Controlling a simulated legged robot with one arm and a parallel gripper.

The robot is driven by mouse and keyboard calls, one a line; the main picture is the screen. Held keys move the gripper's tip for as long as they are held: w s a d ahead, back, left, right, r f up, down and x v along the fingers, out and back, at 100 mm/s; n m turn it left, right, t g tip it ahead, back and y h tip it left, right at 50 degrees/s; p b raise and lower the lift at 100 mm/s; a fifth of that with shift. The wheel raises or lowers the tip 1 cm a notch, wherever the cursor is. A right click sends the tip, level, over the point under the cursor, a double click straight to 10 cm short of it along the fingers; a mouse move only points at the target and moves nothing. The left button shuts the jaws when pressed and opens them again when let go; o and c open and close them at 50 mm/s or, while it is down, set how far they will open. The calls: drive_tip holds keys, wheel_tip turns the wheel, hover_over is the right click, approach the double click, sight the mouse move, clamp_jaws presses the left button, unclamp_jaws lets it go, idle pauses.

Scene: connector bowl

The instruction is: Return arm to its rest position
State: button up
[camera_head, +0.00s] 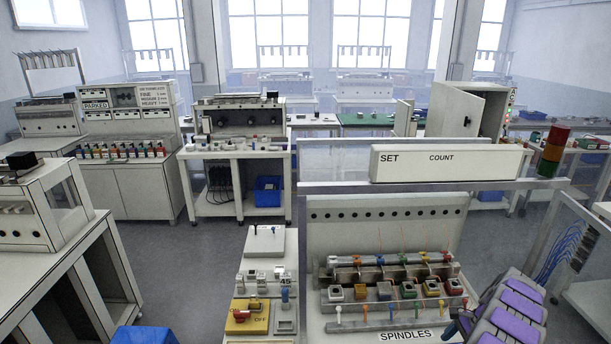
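A grey, segmented shape with purple panels (508,310) comes in at the lower right corner. I cannot tell whether it is a part of my arm or a thing of the place. It overlaps the right edge of the bench marked SPINDLES (405,336). No connector bowl can be made out.
The spindle bench carries rows of coloured-topped blocks (408,290) under a SET COUNT sign (445,163). A control panel with a yellow box (248,316) stands left of it. A white workbench (70,265) fills the left. Grey floor (190,262) is open between them.

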drive_tip(key=a+r+n, duration=0.4)
drive_tip(key=a+r, duration=0.7)
drive_tip(key=a, duration=0.2)
drive_tip(key=s+a+r+n+g+b, duration=0.1)
drive_tip(key=s+a+r+n, duration=0.6)
drive_tip(key=a+r, duration=0.55)
drive_tip(key=s+a+r+n+h, duration=0.1)
drive_tip(key=s+a+n+h, duration=0.1)
drive_tip(key=s, duration=1.5)
drive_tip(key=s+a+r+n+h+b, duration=0.1)
drive_tip(key=s+n, duration=0.3)
drive_tip(key=s, duration=1.2)
drive_tip(key=shift+s+a+n+g+h, duration=0.3)
drive_tip(key=shift+s+a+h, duration=0.05)
drive_tip(key=shift+a+h, duration=0.5)
